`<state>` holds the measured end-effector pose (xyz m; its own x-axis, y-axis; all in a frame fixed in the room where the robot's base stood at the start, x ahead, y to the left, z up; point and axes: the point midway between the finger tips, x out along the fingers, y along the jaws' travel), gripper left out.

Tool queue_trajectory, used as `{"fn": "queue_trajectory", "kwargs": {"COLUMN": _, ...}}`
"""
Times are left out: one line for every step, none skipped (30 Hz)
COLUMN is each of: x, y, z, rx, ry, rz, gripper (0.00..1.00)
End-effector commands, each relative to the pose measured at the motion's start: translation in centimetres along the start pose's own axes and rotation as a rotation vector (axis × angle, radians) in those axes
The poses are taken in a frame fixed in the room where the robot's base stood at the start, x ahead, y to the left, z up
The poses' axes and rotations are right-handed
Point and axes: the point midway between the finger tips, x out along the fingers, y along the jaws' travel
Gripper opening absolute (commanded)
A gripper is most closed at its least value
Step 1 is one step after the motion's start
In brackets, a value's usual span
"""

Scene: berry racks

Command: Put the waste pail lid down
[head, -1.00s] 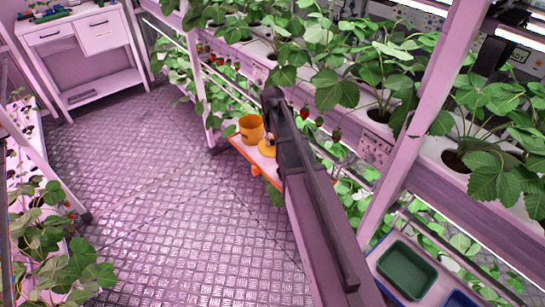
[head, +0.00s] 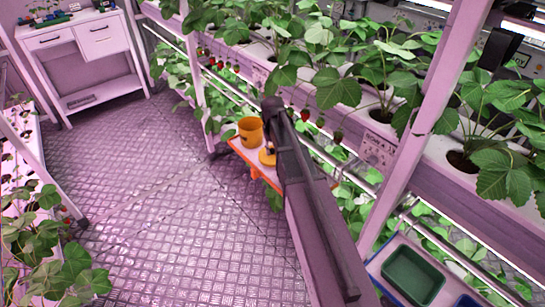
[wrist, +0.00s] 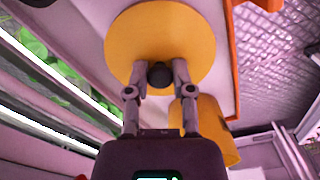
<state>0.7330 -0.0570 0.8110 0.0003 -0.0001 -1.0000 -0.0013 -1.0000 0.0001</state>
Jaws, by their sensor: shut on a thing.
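The waste pail lid is a flat round yellow disc (wrist: 160,35) with a dark knob, filling the upper middle of the wrist view. My gripper (wrist: 159,75) is shut on the knob. In the head view the lid (head: 266,157) shows partly behind my arm, over the orange-edged shelf just in front of the pail. The yellow-orange pail (head: 250,131) stands upright and open on that shelf; it also shows in the wrist view (wrist: 208,140), beside the lid. I cannot tell whether the lid touches the shelf. My fingertips are hidden in the head view.
The small pale shelf with an orange rim (head: 240,149) is fixed low by the plant rack. Strawberry plants (head: 335,85) hang over it. A green tray (head: 413,275) sits at lower right. A white workbench (head: 85,60) stands far left. The metal floor (head: 170,220) is clear.

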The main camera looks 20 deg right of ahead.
Motion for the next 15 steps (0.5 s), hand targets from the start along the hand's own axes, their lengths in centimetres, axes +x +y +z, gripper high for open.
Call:
{"fn": "queue_trajectory", "kwargs": {"x": 0.9, "y": 0.0, "z": 0.0, "rx": 0.000, "ry": 0.000, "rz": 0.000, "gripper": 0.00}}
{"fn": "queue_trajectory", "kwargs": {"x": 1.2, "y": 0.0, "z": 0.0, "rx": 0.000, "ry": 0.000, "rz": 0.000, "gripper": 0.00}}
{"fn": "queue_trajectory", "kwargs": {"x": 1.5, "y": 0.0, "z": 0.0, "rx": 0.000, "ry": 0.000, "rz": 0.000, "gripper": 0.00}}
{"fn": "queue_trajectory", "kwargs": {"x": 1.7, "y": 0.0, "z": 0.0, "rx": 0.000, "ry": 0.000, "rz": 0.000, "gripper": 0.00}}
{"fn": "queue_trajectory", "kwargs": {"x": 1.9, "y": 0.0, "z": 0.0, "rx": 0.000, "ry": 0.000, "rz": 0.000, "gripper": 0.00}}
{"fn": "queue_trajectory", "kwargs": {"x": 2.1, "y": 0.0, "z": 0.0, "rx": 0.000, "ry": 0.000, "rz": 0.000, "gripper": 0.00}}
{"fn": "queue_trajectory", "kwargs": {"x": 2.3, "y": 0.0, "z": 0.0, "rx": 0.000, "ry": 0.000, "rz": 0.000, "gripper": 0.00}}
{"fn": "queue_trajectory", "kwargs": {"x": 2.4, "y": 0.0, "z": 0.0, "rx": 0.000, "ry": 0.000, "rz": 0.000, "gripper": 0.00}}
{"fn": "queue_trajectory", "kwargs": {"x": 2.5, "y": 0.0, "z": 0.0, "rx": 0.000, "ry": 0.000, "rz": 0.000, "gripper": 0.00}}
{"fn": "queue_trajectory", "kwargs": {"x": 2.5, "y": 0.0, "z": 0.0, "rx": 0.000, "ry": 0.000, "rz": 0.000, "gripper": 0.00}}
{"fn": "queue_trajectory", "kwargs": {"x": 2.5, "y": 0.0, "z": 0.0, "rx": 0.000, "ry": 0.000, "rz": 0.000, "gripper": 0.00}}
{"fn": "queue_trajectory", "kwargs": {"x": 2.5, "y": 0.0, "z": 0.0, "rx": 0.000, "ry": 0.000, "rz": 0.000, "gripper": 0.00}}
{"fn": "queue_trajectory", "kwargs": {"x": 2.5, "y": 0.0, "z": 0.0, "rx": 0.000, "ry": 0.000, "rz": 0.000, "gripper": 0.00}}
{"fn": "queue_trajectory", "kwargs": {"x": 2.5, "y": 0.0, "z": 0.0, "rx": 0.000, "ry": 0.000, "rz": 0.000, "gripper": 0.00}}
{"fn": "queue_trajectory", "kwargs": {"x": 2.5, "y": 0.0, "z": 0.0, "rx": 0.000, "ry": 0.000, "rz": 0.000, "gripper": 0.00}}
